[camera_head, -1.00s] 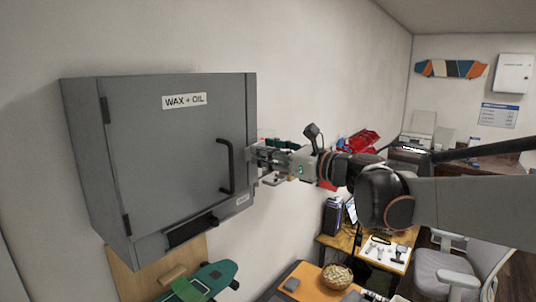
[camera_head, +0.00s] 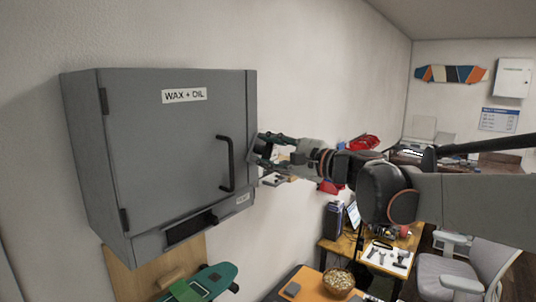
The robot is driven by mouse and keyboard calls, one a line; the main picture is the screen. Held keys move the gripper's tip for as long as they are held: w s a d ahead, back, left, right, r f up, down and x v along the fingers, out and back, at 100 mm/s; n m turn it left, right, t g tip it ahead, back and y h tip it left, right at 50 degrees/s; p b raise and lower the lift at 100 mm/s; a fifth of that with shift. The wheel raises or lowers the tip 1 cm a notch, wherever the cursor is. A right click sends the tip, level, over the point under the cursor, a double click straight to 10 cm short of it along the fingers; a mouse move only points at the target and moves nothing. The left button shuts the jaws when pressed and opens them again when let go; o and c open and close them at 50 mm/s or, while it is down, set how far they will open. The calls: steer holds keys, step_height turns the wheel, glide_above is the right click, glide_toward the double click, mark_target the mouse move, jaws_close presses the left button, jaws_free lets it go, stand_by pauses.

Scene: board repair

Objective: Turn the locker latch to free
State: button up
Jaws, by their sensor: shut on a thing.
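The grey wall locker (camera_head: 165,150) with the "WAX + OIL" label hangs at the left, its door closed. A dark vertical bar handle (camera_head: 231,163) is on the right part of the door. My gripper (camera_head: 264,146) is at the locker's right edge, beyond the handle, reaching in from the right. Its fingers are shut on the latch at that edge. The fingers cover the latch, so its exact angle cannot be made out.
A dark slot (camera_head: 190,230) shows at the locker's bottom. A teal skateboard (camera_head: 208,282) is below it. An orange-topped bench with a bowl (camera_head: 338,281), a desk with tools (camera_head: 388,255) and a grey chair (camera_head: 465,272) stand lower right.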

steer(key=n+b, duration=0.1)
steer(key=n, duration=0.5)
steer(key=shift+f, duration=0.2)
stand_by(0.5)
steer(key=o, duration=1.1)
steer(key=shift+s, duration=0.1)
steer(key=v, duration=1.2)
